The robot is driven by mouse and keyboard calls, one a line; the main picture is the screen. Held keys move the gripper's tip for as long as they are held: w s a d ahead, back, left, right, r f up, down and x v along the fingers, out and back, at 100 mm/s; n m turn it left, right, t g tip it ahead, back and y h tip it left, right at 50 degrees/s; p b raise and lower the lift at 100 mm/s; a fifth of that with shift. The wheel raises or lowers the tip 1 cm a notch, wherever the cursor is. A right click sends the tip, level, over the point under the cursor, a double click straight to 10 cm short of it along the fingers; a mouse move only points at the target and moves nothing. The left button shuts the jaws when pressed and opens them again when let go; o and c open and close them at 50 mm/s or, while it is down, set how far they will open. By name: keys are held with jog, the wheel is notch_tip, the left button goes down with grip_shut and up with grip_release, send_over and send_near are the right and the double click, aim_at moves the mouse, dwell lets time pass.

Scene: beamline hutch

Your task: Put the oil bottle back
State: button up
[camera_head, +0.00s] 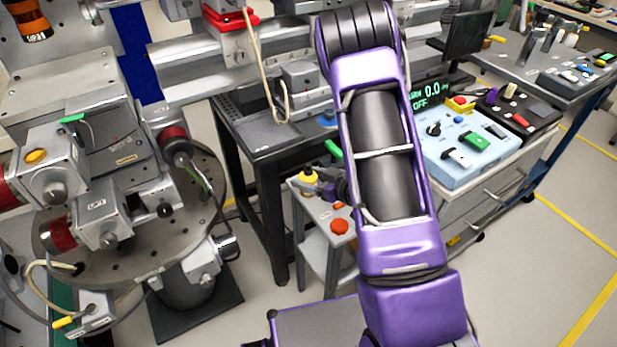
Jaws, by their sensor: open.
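A small yellow-topped item (308,175), which may be the oil bottle, stands on the top of a small grey trolley (312,209). It is too small to be sure what it is. My gripper (324,186) is just right of it, low over the trolley top, and mostly hidden behind my purple arm. The jaws are open. I cannot tell whether a finger touches the yellow-topped item.
A red knob-like item (339,227) is on the trolley near my arm. A dark bench (262,140) stands behind it. A round stage (120,262) with instruments fills the left. A blue control box (462,150) sits on a cabinet at right. Floor at far right is clear.

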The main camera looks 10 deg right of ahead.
jog(key=shift+r, duration=0.25)
jog(key=p+v, duration=0.1)
jog(key=v, duration=1.1)
jog(key=shift+f, duration=0.2)
